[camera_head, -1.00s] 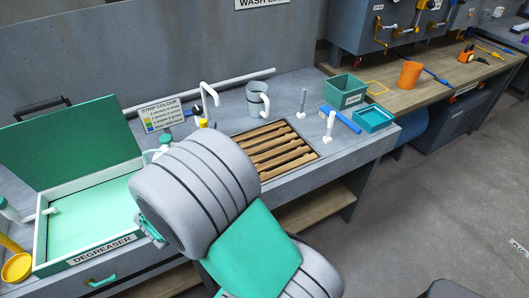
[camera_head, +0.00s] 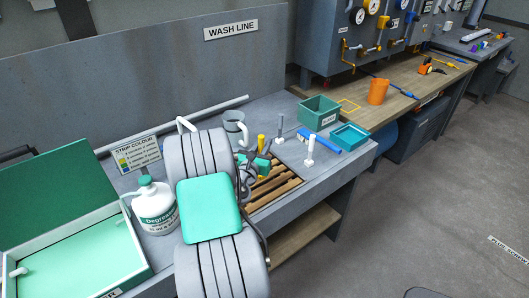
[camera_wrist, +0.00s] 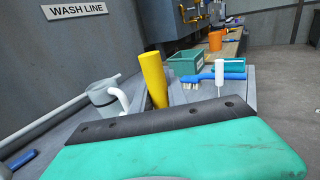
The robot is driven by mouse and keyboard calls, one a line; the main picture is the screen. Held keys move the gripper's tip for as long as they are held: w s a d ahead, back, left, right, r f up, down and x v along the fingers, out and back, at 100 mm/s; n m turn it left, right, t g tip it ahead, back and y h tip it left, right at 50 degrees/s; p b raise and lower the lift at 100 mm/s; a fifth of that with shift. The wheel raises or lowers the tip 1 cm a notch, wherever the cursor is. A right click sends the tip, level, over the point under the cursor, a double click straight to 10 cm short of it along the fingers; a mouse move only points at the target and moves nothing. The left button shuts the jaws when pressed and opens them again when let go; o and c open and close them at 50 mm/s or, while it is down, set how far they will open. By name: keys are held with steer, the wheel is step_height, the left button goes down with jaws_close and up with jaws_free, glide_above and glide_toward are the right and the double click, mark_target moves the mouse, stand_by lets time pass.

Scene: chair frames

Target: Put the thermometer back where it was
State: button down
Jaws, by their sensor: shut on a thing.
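My gripper (camera_head: 256,168) is shut on an upright yellow cylindrical thing (camera_head: 261,145), which I take to be the thermometer. It is above the wooden slats (camera_head: 282,183) sunk in the grey wash bench. In the wrist view the yellow cylinder (camera_wrist: 153,80) rises behind the teal and black gripper part, leaning slightly. Its lower end is hidden, and I cannot tell whether it touches the slats. The grey jug (camera_head: 235,128) stands just behind to the left. Two pale upright posts (camera_head: 310,150) (camera_head: 280,128) stand to the right.
A white degreaser bottle (camera_head: 155,208) and an open teal-lidded tray (camera_head: 128,232) are left of my arm. A green box (camera_head: 319,113), blue brush (camera_head: 322,142) and teal tray (camera_head: 350,136) lie right. The wooden bench beyond holds an orange cup (camera_head: 378,92) and yellow outline (camera_head: 349,106).

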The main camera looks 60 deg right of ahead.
steer(key=f, duration=0.2)
steer(key=d+f, duration=0.1)
steer(key=f, duration=0.1)
steer(key=shift+f, duration=0.1)
steer(key=shift+f, duration=0.25)
steer(key=c, duration=1.3)
jaws_free()
steer(key=shift+r, duration=0.1)
